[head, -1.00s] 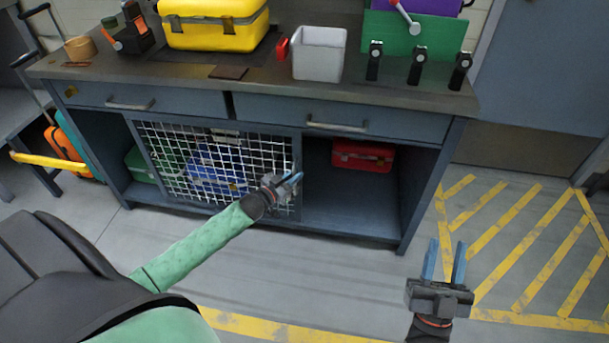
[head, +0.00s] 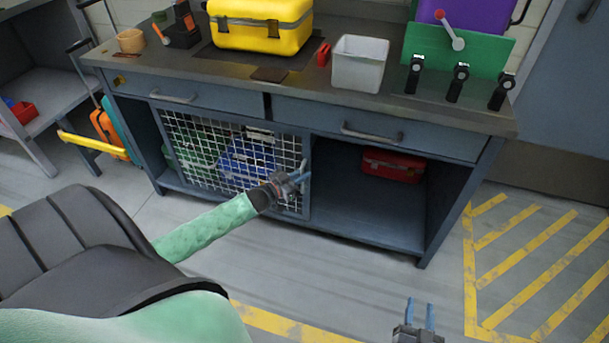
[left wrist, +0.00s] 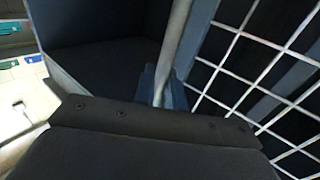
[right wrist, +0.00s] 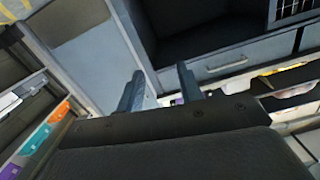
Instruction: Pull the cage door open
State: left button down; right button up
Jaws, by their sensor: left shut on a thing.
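The cage door (head: 232,160) is a wire-mesh panel in a grey-blue frame, at the left part of the workbench's lower compartment. My left gripper (head: 300,176) is at the door's right edge. In the left wrist view, its fingers are shut on the upright bar handle (left wrist: 175,50), with the mesh to the right and the dark open compartment to the left. The fingers' grip is partly hidden behind the wrist body. My right gripper (head: 420,315) is low in the head view, away from the door, fingers apart and empty; its fingers also show in the right wrist view (right wrist: 160,88).
Behind the mesh are a green case (head: 200,145) and a blue case (head: 245,165). A red case (head: 393,166) lies in the open right side. The bench top (head: 300,92) carries a yellow case (head: 260,25) and a white bin (head: 358,65). Floor in front is clear.

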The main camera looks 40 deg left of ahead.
pick_arm(q)
jog(key=c, duration=1.8)
grip_release()
